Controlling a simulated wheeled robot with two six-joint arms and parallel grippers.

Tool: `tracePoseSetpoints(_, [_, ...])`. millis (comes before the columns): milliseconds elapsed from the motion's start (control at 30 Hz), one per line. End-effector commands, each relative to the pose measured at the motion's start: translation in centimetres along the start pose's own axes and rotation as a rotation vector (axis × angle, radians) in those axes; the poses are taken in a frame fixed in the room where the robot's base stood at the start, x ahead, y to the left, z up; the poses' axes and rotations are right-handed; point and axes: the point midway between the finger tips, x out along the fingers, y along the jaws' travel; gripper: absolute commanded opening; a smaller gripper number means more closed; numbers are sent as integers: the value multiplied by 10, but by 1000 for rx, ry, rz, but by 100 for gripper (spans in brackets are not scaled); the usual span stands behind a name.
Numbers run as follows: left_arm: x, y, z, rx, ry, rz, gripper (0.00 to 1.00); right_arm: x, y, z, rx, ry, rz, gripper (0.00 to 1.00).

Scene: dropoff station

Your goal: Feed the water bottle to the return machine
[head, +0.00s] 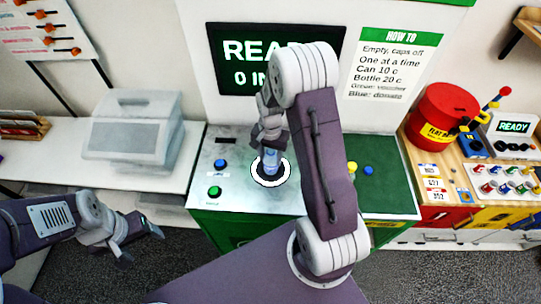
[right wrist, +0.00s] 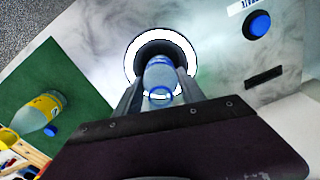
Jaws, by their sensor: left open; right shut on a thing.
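The water bottle (right wrist: 160,76) is clear with blue markings and sits between the fingers of my right gripper (right wrist: 160,98). Its bluish side also shows in the head view (head: 271,160). My right gripper is shut on it, above the machine's round intake with its white ring (head: 270,183); the black opening is behind the bottle in the right wrist view (right wrist: 165,46). I cannot tell how far the bottle is inside. The return machine's screen (head: 232,79) is partly covered by my right arm. My left gripper (head: 140,243) is open and empty at lower left.
A yellow-labelled bottle with a blue cap lies on a green surface (right wrist: 40,112). A blue button (head: 221,164) and a green button (head: 214,191) are left of the intake. A red drum (head: 440,112) and a control panel stand at right. A grey-white case (head: 130,130) is on the left shelf.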

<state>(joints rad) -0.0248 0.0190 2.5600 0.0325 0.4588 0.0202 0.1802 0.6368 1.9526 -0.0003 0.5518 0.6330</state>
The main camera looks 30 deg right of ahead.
Motion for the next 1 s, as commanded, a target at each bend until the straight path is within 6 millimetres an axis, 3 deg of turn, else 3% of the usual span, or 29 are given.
tracePoseSetpoints(1000, [2,0,0,0,0,0,72,6,0,0,0,0,0,9])
